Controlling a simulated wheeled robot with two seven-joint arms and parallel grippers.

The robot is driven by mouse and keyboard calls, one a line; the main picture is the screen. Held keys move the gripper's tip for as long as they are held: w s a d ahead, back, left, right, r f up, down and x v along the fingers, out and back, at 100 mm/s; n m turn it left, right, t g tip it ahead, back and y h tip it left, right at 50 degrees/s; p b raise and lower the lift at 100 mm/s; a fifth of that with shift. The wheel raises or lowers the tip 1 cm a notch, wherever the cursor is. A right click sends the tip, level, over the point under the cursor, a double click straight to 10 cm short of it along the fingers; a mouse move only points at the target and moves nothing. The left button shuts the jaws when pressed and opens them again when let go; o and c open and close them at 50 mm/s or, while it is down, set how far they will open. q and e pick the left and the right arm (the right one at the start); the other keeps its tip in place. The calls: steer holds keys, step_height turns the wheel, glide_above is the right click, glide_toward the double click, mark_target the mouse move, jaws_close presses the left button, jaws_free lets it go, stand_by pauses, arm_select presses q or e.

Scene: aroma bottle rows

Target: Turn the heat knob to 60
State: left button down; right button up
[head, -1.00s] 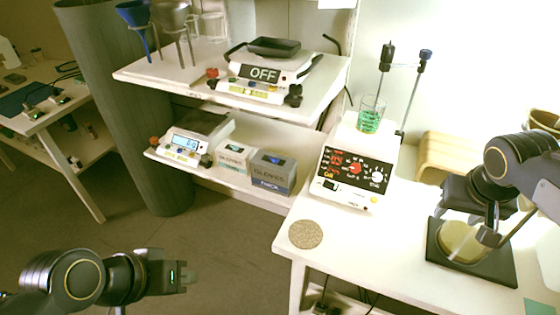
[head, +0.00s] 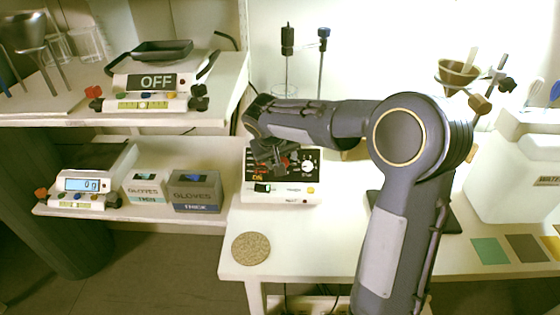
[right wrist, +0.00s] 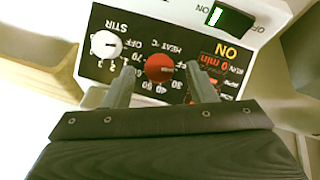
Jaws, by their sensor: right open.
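The hot plate stirrer (head: 258,190) stands on the bench, its front panel partly hidden by my right gripper (head: 272,158). In the right wrist view the panel appears upside down. The round red heat knob (right wrist: 159,67) sits among printed numbers, and I cannot tell which one it points to. The white stir knob (right wrist: 106,44) is to its left. My right gripper (right wrist: 161,72) is open, with one finger on each side of the red knob; contact is not clear. My left gripper is not in view.
A round cork mat (head: 251,248) lies at the bench's front left. A white waste container (head: 512,165) stands at the right, with coloured squares (head: 490,251) near it. Shelves at the left hold an OFF-marked device (head: 155,82), a scale (head: 82,184) and glove boxes (head: 195,190).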

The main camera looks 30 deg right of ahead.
steer(key=shift+w+d+f, duration=0.1)
steer(key=shift+d+f, duration=0.05)
steer(key=shift+f, duration=0.3)
steer(key=c, duration=1)
steer(key=shift+o, duration=0.2)
